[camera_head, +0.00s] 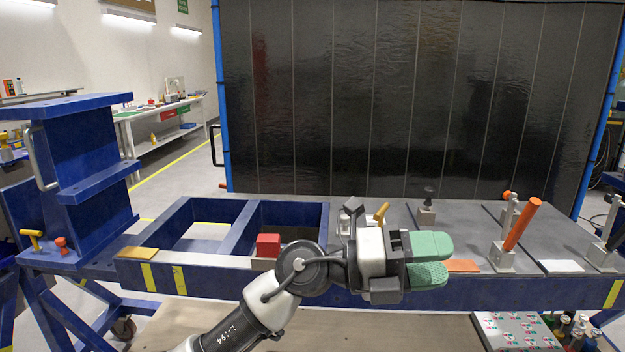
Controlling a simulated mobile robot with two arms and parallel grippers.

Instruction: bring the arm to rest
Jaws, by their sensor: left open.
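My left gripper (440,261) has two green fingers, pointing right. It is open, with a narrow gap between the fingers, and I see nothing held in it. My left arm (262,305) comes up from the bottom of the view, bends at a grey joint and reaches right, in front of the blue jig (215,261). The gripper overlaps the jig's front edge and grey top plate (465,232) in the picture; I cannot tell whether it touches them. My right gripper is not in view.
A red block (268,245) sits on the jig behind my arm. An orange handle (522,224) leans up at the right, among several clamps. A dark panel (410,100) stands behind. A blue column (95,165) rises at the left. A bin of small items (572,330) is lower right.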

